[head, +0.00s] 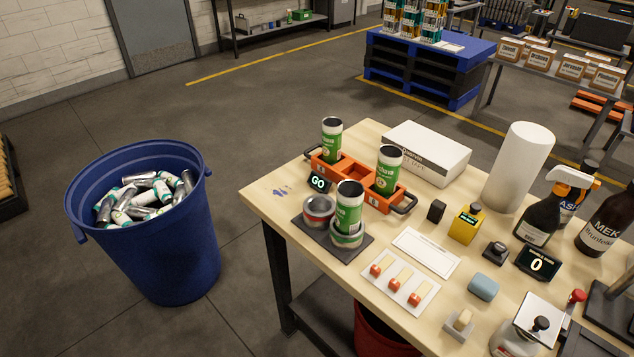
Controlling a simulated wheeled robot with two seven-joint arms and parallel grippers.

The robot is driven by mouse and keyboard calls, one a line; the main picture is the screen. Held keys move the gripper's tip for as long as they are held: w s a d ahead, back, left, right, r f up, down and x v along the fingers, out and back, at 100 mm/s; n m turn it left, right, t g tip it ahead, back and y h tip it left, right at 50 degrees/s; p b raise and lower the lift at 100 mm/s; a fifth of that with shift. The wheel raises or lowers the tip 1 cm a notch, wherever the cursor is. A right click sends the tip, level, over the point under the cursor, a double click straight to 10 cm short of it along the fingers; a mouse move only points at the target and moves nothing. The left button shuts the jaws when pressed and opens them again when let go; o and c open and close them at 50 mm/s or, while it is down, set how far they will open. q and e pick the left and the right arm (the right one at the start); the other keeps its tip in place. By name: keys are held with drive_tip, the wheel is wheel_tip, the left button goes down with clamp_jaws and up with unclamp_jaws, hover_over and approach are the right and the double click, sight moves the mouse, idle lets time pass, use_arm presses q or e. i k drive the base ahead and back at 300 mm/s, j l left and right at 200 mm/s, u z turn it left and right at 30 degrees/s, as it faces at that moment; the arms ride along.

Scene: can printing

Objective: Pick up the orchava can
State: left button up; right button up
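Three open-topped cans with green and white labels stand at the left end of the wooden table. One can (349,208) stands upright in a round grey holder on a dark plate (337,244). A second can (387,170) stands at the right end of an orange tray (352,177), and a third can (332,140) stands at its far left end. The label lettering is only partly readable, and I cannot tell for sure which can is marked orchava. Neither of my grippers shows in the head view.
A round grey and red holder (319,210) sits beside the front can. A small GO display (319,182) stands before the tray. A white box (426,152) lies behind. A blue bin (150,250) of cans stands left on the floor. Bottles and small tools crowd the right.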

sight(350, 199)
drive_tip(key=k+l+z, duration=0.6)
drive_tip(key=l+z, duration=0.15)
